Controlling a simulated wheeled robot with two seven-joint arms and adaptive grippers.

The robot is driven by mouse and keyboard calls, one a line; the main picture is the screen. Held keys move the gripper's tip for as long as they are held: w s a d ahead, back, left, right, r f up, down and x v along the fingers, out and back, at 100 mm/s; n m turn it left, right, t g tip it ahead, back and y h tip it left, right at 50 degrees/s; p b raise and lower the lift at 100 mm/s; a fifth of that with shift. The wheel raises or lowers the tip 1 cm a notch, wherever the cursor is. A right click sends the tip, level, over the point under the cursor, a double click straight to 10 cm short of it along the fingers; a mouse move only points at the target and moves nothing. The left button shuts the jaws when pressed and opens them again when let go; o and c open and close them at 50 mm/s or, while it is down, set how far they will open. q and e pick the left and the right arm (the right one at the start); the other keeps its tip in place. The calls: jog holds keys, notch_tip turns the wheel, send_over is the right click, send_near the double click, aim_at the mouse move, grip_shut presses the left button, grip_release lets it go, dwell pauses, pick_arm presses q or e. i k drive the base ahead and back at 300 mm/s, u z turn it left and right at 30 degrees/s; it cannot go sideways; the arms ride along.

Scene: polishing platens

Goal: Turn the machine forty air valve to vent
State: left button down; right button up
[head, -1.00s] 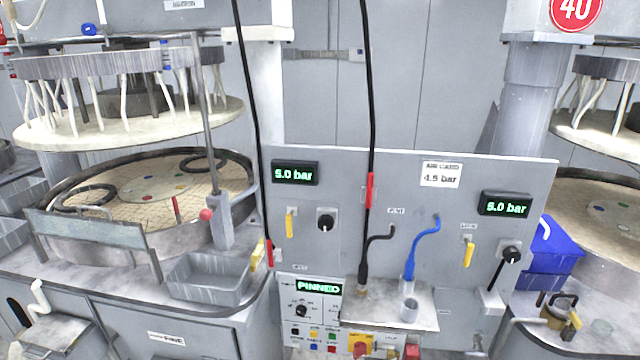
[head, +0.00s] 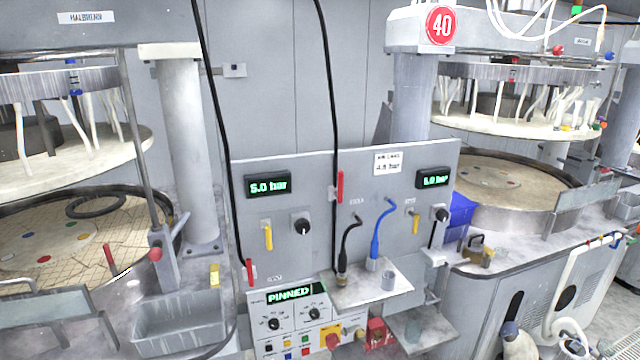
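A grey panel (head: 300,180) stands between two polishing machines. A red round sign reading 40 (head: 441,25) hangs on the right-hand machine (head: 520,190). The panel's right side, nearer that machine, has a yellow valve lever (head: 415,223) pointing down, a black knob (head: 441,214) and a display reading about 5.0 bar (head: 433,180). The left side has another yellow lever (head: 268,238) pointing down, a black knob (head: 302,227) and a 5.0 bar display (head: 268,186). The small valve labels are too blurred to read. Neither gripper is in view.
A control box (head: 262,310) reads PINNED. A blue bin (head: 461,214) and a padlock-like item (head: 477,243) sit right of the panel.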

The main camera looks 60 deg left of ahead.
aim_at(339, 195)
jog(key=u, duration=1.7)
